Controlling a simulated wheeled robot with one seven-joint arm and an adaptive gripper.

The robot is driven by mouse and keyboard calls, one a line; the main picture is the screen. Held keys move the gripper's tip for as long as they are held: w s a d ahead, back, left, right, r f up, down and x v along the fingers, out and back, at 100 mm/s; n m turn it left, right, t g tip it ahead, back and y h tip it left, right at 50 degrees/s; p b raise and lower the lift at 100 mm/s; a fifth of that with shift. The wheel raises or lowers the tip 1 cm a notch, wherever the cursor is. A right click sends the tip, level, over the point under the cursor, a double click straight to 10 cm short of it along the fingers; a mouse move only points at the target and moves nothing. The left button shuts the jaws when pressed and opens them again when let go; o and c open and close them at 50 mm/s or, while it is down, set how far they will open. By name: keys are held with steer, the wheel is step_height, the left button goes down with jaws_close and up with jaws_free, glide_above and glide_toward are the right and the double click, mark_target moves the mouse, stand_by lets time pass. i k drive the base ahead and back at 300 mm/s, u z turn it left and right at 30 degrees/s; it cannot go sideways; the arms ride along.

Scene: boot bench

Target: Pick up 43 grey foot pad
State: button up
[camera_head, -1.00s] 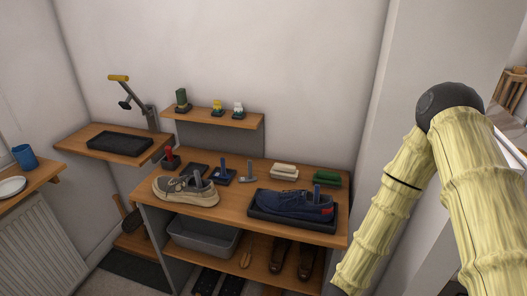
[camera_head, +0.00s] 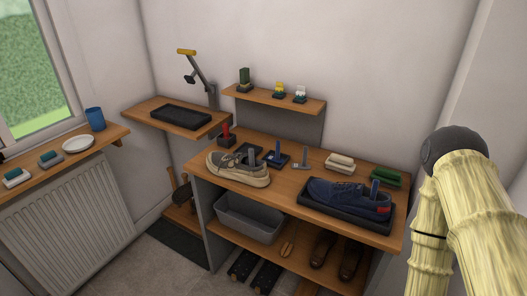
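No thing with a readable "43" shows, and I cannot tell which grey piece is the grey foot pad. A small grey T-shaped piece (camera_head: 305,161) stands on the bench top behind the shoes. Another grey upright piece (camera_head: 252,157) stands in or just behind the grey-beige shoe (camera_head: 238,170). My arm, in a pale yellow sleeve, is at the right edge; my gripper is out of view.
A blue shoe sits in a black tray (camera_head: 322,214) on the wooden bench (camera_head: 284,187). A grey bin (camera_head: 249,219) and brown shoes (camera_head: 322,248) are below. A side shelf (camera_head: 146,113) holds a black tray. A radiator (camera_head: 70,225) stands at left. Some floor (camera_head: 129,262) in front is clear.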

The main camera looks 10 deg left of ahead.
mark_target(252, 164)
steer(key=u, duration=2.5)
steer(key=i, duration=1.7)
steer(key=z, duration=1.95)
